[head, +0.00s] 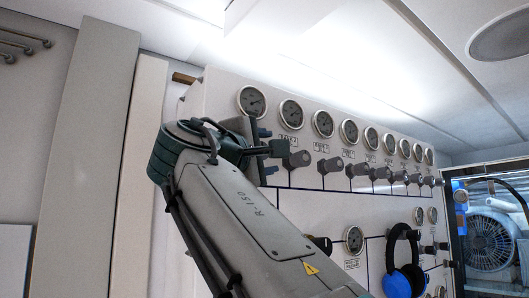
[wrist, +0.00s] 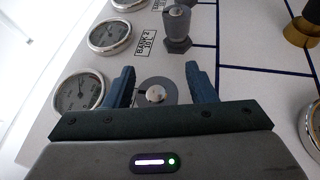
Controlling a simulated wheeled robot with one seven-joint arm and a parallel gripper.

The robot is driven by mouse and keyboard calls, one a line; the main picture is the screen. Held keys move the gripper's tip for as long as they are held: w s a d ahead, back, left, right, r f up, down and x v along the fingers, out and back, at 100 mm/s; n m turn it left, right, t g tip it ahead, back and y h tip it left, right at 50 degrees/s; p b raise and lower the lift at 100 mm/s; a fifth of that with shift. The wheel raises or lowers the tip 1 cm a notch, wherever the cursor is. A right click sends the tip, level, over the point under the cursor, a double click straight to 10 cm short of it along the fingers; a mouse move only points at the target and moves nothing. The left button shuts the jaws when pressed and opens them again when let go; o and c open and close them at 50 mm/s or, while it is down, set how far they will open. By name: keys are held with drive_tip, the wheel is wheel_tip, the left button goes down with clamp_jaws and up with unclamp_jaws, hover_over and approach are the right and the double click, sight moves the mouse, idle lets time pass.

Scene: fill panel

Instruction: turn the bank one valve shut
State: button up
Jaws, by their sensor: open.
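In the wrist view the bank one valve (wrist: 155,94) shows end-on as a grey disc with a pale round centre. It lies between the two blue fingers of my gripper (wrist: 160,86), below the bank two valve in the picture. My gripper is open, with a visible gap on each side of the pale centre. Its lower edge is hidden by the gripper body. In the head view my gripper (head: 267,152) is at the left end of the valve row, and my arm hides much of that spot. Its own label is not visible.
The bank two valve (wrist: 178,25) and its label (wrist: 145,42) are beside it, with a gauge (wrist: 78,94) to the left. Several more valves (head: 331,165) and gauges (head: 323,124) run right along the panel. Blue ear defenders (head: 404,280) hang lower right.

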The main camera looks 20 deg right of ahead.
drive_tip(key=shift+a, duration=0.1)
drive_tip(key=b+v, duration=0.3)
drive_tip(key=v, duration=1)
drive_tip(key=shift+s+a, duration=0.2)
drive_tip(key=shift+s, duration=0.1)
